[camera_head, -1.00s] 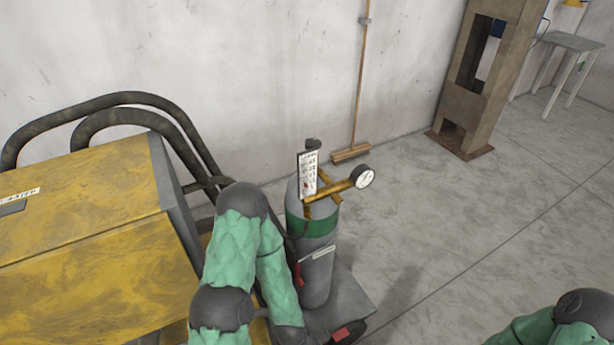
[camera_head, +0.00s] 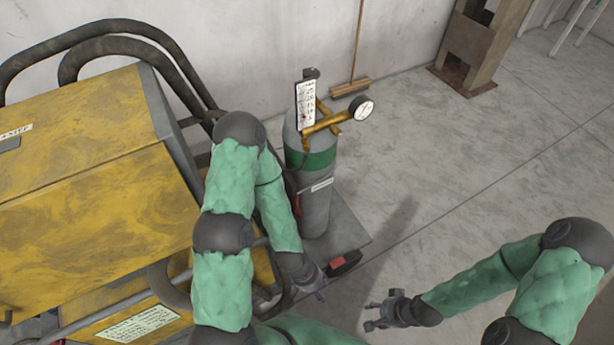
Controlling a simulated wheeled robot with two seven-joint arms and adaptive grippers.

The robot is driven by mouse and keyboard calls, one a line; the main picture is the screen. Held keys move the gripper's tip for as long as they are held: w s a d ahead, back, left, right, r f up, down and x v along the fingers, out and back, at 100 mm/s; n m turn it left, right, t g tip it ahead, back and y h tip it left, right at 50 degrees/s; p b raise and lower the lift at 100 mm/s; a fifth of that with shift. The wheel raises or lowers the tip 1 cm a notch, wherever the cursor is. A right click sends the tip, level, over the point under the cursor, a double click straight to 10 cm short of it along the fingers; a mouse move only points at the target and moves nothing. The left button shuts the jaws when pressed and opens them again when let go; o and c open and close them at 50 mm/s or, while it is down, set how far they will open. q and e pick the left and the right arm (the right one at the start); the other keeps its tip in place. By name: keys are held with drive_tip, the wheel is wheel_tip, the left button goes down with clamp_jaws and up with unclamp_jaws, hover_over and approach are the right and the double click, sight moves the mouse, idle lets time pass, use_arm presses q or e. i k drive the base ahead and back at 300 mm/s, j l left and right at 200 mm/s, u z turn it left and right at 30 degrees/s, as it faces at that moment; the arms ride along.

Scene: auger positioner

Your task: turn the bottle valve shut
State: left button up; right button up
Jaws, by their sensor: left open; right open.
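The bottle is a grey gas cylinder (camera_head: 316,205) with a green band, upright beside the yellow machine. On its top are a dark valve knob (camera_head: 310,73), a brass regulator (camera_head: 322,122) with a round gauge (camera_head: 361,109), and a white printed tag (camera_head: 306,104) that partly hides the valve. My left gripper (camera_head: 320,287) is low, below the cylinder's foot in the picture and apart from the valve; it is small and partly unclear, but open. My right gripper (camera_head: 377,314) is open and empty over the floor at the lower right, well away from the bottle.
A yellow machine (camera_head: 90,190) with thick black hoses (camera_head: 120,32) fills the left. The cylinder stands on a grey plate (camera_head: 347,235) with a red and black part (camera_head: 344,263). A broom (camera_head: 350,86) leans on the wall.

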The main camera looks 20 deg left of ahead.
sight(311, 72)
drive_tip(key=i+l, duration=0.15)
drive_tip(key=l, duration=0.15)
drive_tip(key=i+l+u, duration=0.1)
drive_tip(key=l+u, duration=0.15)
drive_tip(key=u, duration=0.25)
drive_tip(key=l+u, duration=0.25)
drive_tip(key=u, duration=0.25)
